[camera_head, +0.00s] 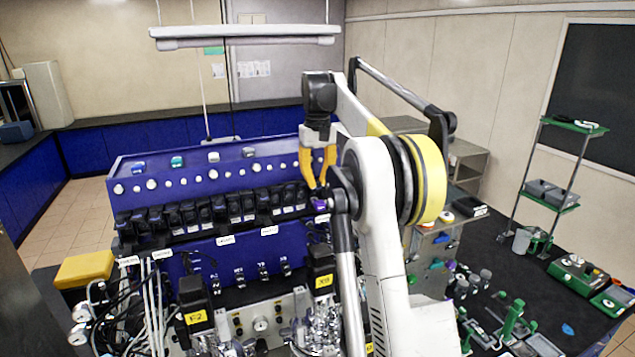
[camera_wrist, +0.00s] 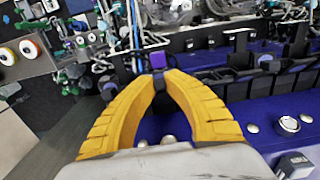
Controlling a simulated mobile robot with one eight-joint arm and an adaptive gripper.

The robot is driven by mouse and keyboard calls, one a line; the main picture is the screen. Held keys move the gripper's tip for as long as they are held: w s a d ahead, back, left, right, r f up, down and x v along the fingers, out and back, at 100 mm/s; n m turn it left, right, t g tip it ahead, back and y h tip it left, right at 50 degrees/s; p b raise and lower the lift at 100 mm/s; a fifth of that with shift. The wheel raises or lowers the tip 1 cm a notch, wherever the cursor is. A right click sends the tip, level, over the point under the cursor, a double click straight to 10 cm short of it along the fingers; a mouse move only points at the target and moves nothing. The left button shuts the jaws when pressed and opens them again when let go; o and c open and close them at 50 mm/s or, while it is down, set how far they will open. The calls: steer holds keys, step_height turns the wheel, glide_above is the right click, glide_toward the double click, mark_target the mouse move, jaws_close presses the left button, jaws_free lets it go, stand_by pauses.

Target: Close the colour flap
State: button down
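A small purple piece (camera_head: 320,205), which looks like the colour flap, is at the right end of the row of black units on the blue bioreactor bench. In the wrist view the purple flap (camera_wrist: 157,61) shows just beyond my fingertips, with a dark part below it between the fingers. My gripper (camera_head: 316,186) points down at it with two yellow fingers. In the wrist view my gripper (camera_wrist: 161,76) has its tips close together, with a narrow dark gap. I cannot tell whether they touch or hold the flap.
A row of black units (camera_head: 210,212) runs left of the flap. Below stand two black motor heads with yellow labels (camera_head: 324,281) and several cables. A dark bench (camera_head: 540,270) with green-handled tools lies to the right. A white lamp bar (camera_head: 245,35) hangs above.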

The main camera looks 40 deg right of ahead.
mark_target(318, 189)
steer(key=shift+f+b, duration=0.1)
steer(key=shift+b, duration=0.3)
steer(key=shift+s+f+t+h+b, duration=0.2)
steer(key=shift+f+t+h+b, duration=0.1)
steer(key=shift+t+b, duration=0.85)
steer(key=t+b, duration=0.2)
steer(key=b, duration=0.1)
steer(key=shift+s+a+f+h, duration=0.1)
steer(key=shift+s+f+h, duration=0.1)
steer(key=shift+f+h, duration=0.1)
steer(key=t+b, duration=0.2)
steer(key=t+h+b, duration=0.1)
steer(key=b, duration=0.1)
steer(key=shift+f+t, duration=0.35)
steer(key=t+b, duration=0.1)
steer(key=b, duration=0.1)
steer(key=t+b, duration=0.2)
steer(key=shift+f+h, duration=0.4)
steer(key=t+b, duration=0.3)
steer(key=shift+w+f+h+b, duration=0.15)
steer(key=shift+h+b, duration=0.2)
steer(key=shift+h, duration=0.05)
steer(key=shift+w+t+b, duration=0.1)
steer(key=shift+t+b, duration=0.45)
steer(key=shift+t, duration=0.05)
